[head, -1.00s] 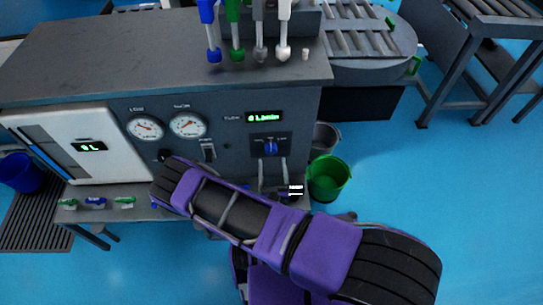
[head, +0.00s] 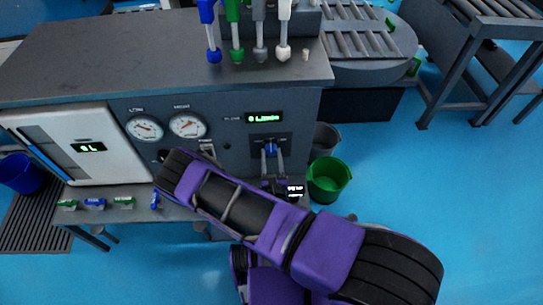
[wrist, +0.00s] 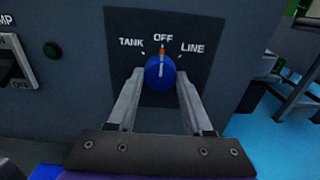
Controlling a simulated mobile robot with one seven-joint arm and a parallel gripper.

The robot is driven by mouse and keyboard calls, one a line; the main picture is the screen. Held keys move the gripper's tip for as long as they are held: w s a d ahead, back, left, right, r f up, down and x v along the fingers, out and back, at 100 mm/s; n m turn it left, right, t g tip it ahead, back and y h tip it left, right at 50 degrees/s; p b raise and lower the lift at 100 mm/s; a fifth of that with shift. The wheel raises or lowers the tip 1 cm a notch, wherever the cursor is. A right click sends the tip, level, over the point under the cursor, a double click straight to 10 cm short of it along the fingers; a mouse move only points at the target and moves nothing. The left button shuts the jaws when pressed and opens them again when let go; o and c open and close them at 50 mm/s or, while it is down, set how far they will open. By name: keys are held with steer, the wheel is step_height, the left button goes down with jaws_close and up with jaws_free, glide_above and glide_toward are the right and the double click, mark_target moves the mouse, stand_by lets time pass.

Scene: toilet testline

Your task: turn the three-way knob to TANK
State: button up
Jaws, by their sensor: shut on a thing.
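The three-way knob (wrist: 160,75) is blue with an orange-red mark at its top and a white line on its face. In the wrist view its mark points up at OFF, between TANK on the left and LINE on the right, on a dark label plate (wrist: 205,28). My gripper (wrist: 160,84) is shut on the knob, one finger on each side of it. In the head view the knob (head: 270,148) shows on the front panel, with my fingers reaching up to it from below.
Two dials (head: 187,126) and a white box (head: 75,147) are further left on the panel. A green bucket (head: 328,178) stands right of the bench. Open blue floor lies to the right.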

jaws_close()
steer(key=shift+n, duration=0.3)
steer(key=n, duration=0.9)
steer(key=shift+d, duration=0.1)
steer(key=shift+n, duration=0.3)
steer(key=o, duration=1)
jaws_free()
steer(key=shift+o, duration=0.2)
